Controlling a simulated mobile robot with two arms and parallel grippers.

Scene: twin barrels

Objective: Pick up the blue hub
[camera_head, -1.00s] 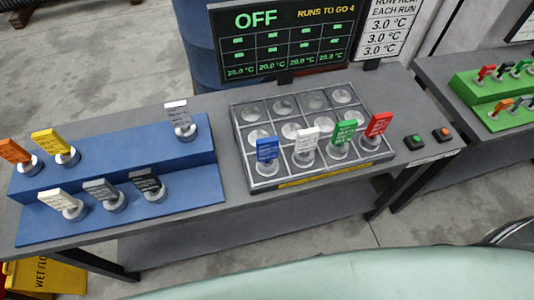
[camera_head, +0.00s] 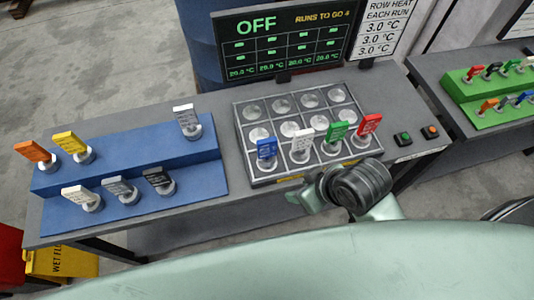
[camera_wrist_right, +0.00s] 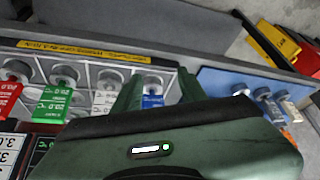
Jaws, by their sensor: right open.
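The blue hub (camera_head: 266,149), a blue tag on a round metal base, stands in the front-left cell of the grey gridded tray (camera_head: 237,127). In the right wrist view the blue hub (camera_wrist_right: 152,101) shows between the two green fingers of my right gripper (camera_wrist_right: 158,84), its lower part hidden by the gripper body. My right gripper (camera_head: 310,192) is open and empty, in front of the tray and to the right of the blue hub in the head view. I cannot tell how far above the hub it is. My left gripper is not in view.
White (camera_head: 301,146), green (camera_head: 336,132) and red (camera_head: 368,125) hubs stand to the right in the tray's front row. A blue stepped rack (camera_head: 130,150) with several tagged hubs is at left. A dark screen (camera_head: 283,45) reading OFF stands behind the tray.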

